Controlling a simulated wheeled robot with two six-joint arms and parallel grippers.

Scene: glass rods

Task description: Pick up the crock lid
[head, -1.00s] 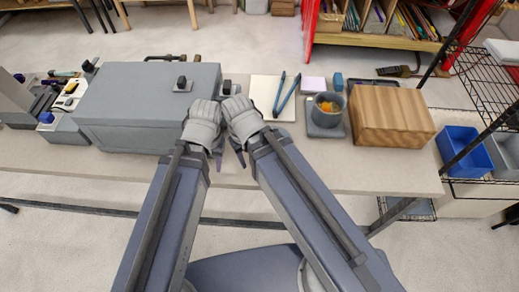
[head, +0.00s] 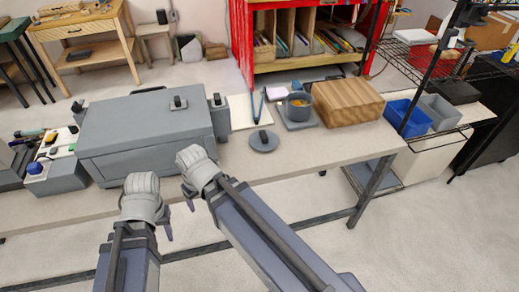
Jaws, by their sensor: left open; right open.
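The crock lid (head: 264,141) is a flat grey disc with a small dark upright knob. It lies on the table in the head view, right of the big grey box and in front of the notepad. My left gripper (head: 143,200) is open and empty, lower left at the table's front edge, further from the lid.
The big grey box (head: 145,135) with dark knobs takes up the table's left-middle. A wooden block (head: 347,101) stands right of the crock. A notepad (head: 241,112) with dark blue tongs (head: 257,107) lies behind the lid. The table front right of the lid is clear.

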